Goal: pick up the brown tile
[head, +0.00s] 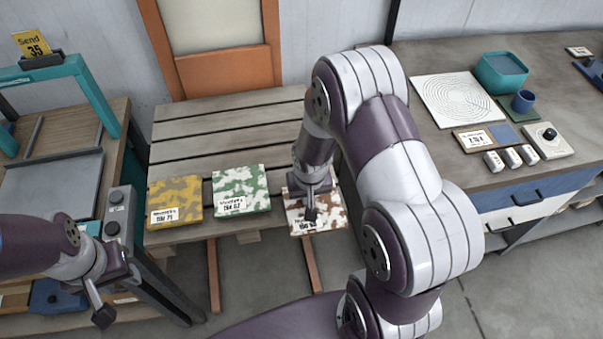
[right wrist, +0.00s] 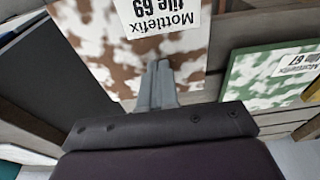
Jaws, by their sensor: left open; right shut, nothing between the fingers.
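The brown tile (head: 328,219) has brown and white mottling and a white label. It lies at the right front edge of the slatted wooden bench (head: 225,119), partly hidden by my right arm in the head view. The brown tile also fills the top of the right wrist view (right wrist: 103,58), its label reading "Mottlefix tile 69". My right gripper (head: 310,212) is over the brown tile in the head view, fingers shut with nothing between them; they also show in the right wrist view (right wrist: 158,66). My left gripper (head: 103,314) is open and empty at lower left.
A green mottled tile (head: 241,181) and a yellow mottled tile (head: 176,190) lie to the left on the same bench. A grey counter (head: 445,147) with a white patterned panel and several small items stands at right. A teal-framed station (head: 90,92) stands at left.

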